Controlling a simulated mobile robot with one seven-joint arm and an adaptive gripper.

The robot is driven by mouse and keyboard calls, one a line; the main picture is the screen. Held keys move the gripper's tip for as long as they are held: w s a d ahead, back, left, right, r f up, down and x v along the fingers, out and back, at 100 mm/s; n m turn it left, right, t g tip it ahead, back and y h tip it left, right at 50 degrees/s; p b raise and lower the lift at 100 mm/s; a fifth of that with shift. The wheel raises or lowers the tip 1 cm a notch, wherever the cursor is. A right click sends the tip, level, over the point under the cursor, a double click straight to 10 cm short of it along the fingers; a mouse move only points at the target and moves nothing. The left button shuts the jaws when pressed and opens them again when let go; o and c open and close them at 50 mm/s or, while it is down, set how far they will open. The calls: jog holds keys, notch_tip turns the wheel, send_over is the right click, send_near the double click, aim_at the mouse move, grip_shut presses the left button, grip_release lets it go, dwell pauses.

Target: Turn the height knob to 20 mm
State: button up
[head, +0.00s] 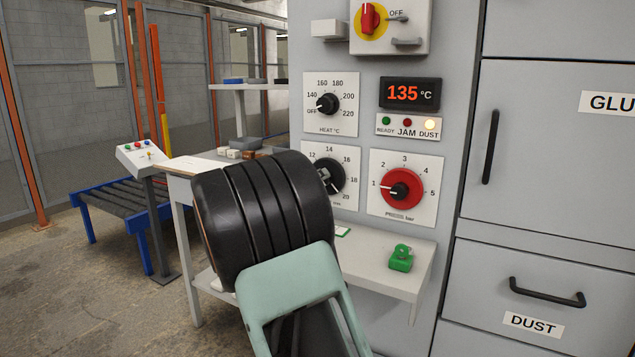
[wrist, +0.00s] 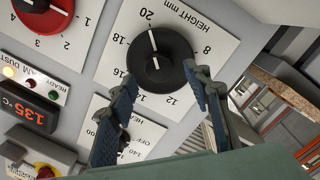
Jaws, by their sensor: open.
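The height knob (wrist: 172,48) is a round black knob on a white dial plate (wrist: 108,62) marked HEIGHT mm. In the wrist view its white pointer line points up toward the 20 mark. The same knob (head: 337,172) is partly hidden behind my arm in the head view. My gripper (wrist: 160,73) is open, with one finger at each side of the knob's near part in the wrist view. I cannot tell whether the fingertips touch the knob. The head view does not show the fingers clearly.
The red pressure knob (head: 402,188) sits right of the height dial, the heat knob (head: 327,103) above it. A display (head: 410,94) reads 135 °C; the DUST lamp (head: 429,124) is lit. A shelf (head: 385,275) with a green object (head: 401,258) juts out below.

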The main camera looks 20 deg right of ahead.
jog(key=v, duration=0.9)
jog(key=shift+a, duration=0.1)
